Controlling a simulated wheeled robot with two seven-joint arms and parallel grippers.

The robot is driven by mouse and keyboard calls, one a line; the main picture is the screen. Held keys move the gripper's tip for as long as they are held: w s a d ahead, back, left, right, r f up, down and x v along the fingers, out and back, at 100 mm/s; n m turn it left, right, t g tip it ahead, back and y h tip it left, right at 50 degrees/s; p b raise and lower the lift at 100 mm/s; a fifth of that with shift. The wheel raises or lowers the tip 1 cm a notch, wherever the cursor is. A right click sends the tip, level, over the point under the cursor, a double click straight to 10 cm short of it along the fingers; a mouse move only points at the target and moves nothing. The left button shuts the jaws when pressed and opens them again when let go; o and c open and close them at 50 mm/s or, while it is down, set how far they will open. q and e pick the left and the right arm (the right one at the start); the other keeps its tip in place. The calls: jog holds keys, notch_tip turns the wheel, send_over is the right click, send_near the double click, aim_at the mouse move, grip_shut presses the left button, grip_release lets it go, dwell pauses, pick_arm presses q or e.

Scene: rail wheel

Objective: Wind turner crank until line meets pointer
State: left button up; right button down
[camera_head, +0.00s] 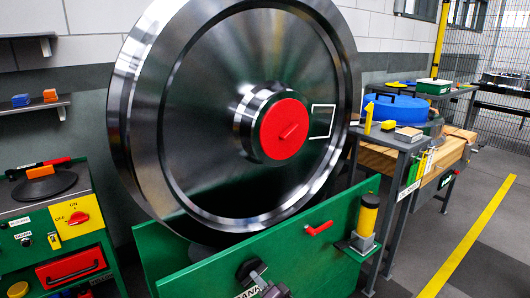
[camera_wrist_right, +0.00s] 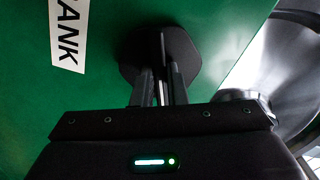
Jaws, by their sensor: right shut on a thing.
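The large dark steel wheel (camera_head: 185,110) stands in the green turner frame (camera_head: 205,275), with a red hub cap (camera_head: 285,130) at its centre. A white four-sided outline (camera_head: 331,122) shows on the right of the wheel face. I cannot make out a clear line or pointer. The black crank knob (camera_head: 250,268) is on the green front panel; it also shows in the wrist view (camera_wrist_right: 135,52), beside a label ending in "ANK". My right gripper (camera_head: 266,284) is at the knob, its fingers (camera_wrist_right: 160,80) closed around the knob's raised grip. My left gripper is out of view.
A green cabinet (camera_head: 20,222) with a red switch stands left. A grey bench (camera_head: 405,140) with tools stands right. Yellow floor tape (camera_head: 470,240) crosses the open floor.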

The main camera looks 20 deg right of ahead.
dwell(0.3)
jog(key=shift+m+p, duration=1.05)
jog(key=shift+m, duration=1.35)
jog(key=shift+m+p, duration=0.6)
jog(key=shift+m, duration=0.6)
jog(key=c, duration=1.3)
grip_release()
